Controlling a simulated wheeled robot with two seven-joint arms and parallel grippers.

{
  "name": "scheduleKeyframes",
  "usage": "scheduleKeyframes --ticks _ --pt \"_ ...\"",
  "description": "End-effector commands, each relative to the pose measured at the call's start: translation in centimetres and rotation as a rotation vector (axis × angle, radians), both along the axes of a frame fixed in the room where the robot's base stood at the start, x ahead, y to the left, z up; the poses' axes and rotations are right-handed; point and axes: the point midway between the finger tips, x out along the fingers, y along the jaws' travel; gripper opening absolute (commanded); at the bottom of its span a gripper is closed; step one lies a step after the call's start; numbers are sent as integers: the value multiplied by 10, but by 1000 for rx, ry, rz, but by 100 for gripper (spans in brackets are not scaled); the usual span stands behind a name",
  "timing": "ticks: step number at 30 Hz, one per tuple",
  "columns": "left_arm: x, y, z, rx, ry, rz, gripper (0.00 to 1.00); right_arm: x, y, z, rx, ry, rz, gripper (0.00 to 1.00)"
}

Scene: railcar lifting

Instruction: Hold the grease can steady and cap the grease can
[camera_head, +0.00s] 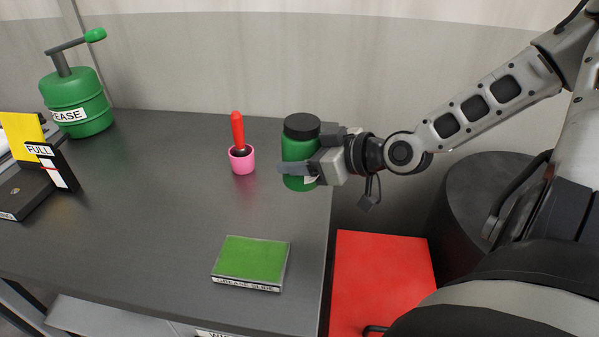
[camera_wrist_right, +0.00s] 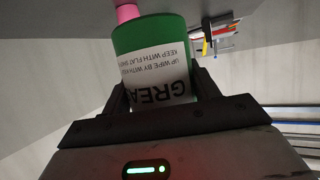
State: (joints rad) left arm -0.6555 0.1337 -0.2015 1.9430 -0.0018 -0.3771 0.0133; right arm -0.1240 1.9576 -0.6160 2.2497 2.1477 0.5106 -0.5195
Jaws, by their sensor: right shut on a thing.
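The green grease can (camera_head: 297,150) has a black cap (camera_head: 301,126) on top and stands upright near the right edge of the dark table. My right gripper (camera_head: 303,163) is shut around its body from the right. In the right wrist view the can (camera_wrist_right: 150,38) sits between the fingers, with its white label upside down. The cap does not show there, and whether it is fully tight cannot be told. My left gripper is not in view.
A pink cup (camera_head: 242,161) with a red-handled tool (camera_head: 238,131) stands left of the can. A green book (camera_head: 251,259) lies near the table's front. A large green grease pump (camera_head: 82,100) and a FULL sign (camera_head: 58,168) are at left. A red surface (camera_head: 382,280) lies right of the table.

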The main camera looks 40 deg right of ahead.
Motion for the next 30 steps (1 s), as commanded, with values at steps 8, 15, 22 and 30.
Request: scheduleKeyframes --ticks 8,15,22,30 --pt "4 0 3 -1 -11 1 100 46 -39 -34 8 -6 -6 0" --pt "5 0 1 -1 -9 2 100 68 -52 -64 9 -9 4 0" --pt "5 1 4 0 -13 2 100 74 -57 -72 3 -11 8 0" --pt "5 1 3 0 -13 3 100 74 -58 -74 -1 -9 9 0"
